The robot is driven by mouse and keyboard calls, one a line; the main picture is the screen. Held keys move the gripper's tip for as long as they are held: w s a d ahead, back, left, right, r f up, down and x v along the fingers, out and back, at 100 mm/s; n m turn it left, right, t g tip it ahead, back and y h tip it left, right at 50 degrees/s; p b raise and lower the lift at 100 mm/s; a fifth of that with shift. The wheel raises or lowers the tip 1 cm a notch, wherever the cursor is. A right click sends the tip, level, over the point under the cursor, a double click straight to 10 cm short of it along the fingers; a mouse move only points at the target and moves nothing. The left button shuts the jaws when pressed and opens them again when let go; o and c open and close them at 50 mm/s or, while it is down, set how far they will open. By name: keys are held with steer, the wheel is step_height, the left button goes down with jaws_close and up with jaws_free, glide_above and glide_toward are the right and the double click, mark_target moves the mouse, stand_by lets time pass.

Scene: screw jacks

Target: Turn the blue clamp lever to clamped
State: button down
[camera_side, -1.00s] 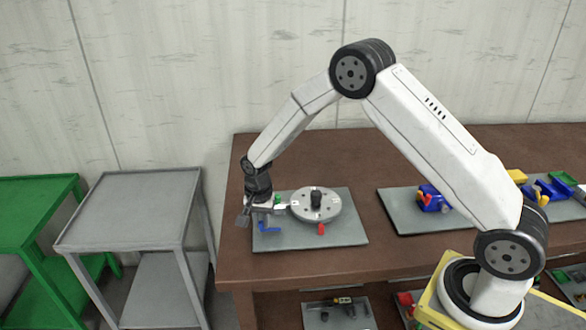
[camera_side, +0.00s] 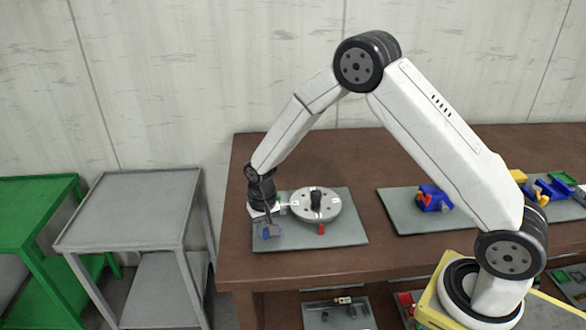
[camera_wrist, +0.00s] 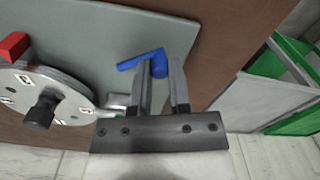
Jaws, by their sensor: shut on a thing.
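The blue clamp lever (camera_wrist: 138,60) lies at the edge of the grey base plate in the wrist view, with one arm reaching left past my left finger and its thicker part between the fingers. My gripper (camera_wrist: 161,64) is shut on the blue clamp lever. In the side view my gripper (camera_side: 267,230) points down at the plate's left part, and only a little of the blue lever (camera_side: 265,235) shows beside the fingers. Part of the lever is hidden by my fingers.
A round grey disc (camera_side: 330,206) with a black knob (camera_side: 316,198) and a red block (camera_side: 321,229) sits right of my gripper on the grey base plate (camera_side: 345,233). Another plate with blue parts (camera_side: 433,199) lies further right. A grey cart (camera_side: 130,205) stands left of the table.

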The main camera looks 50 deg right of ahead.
steer(key=shift+s+n, duration=0.55)
steer(key=shift+n, duration=0.75)
steer(key=shift+s+n, duration=0.55)
steer(key=shift+n, duration=0.75)
steer(key=c, duration=0.6)
jaws_free()
steer(key=shift+r, duration=0.1)
steer(key=shift+r, duration=3.85)
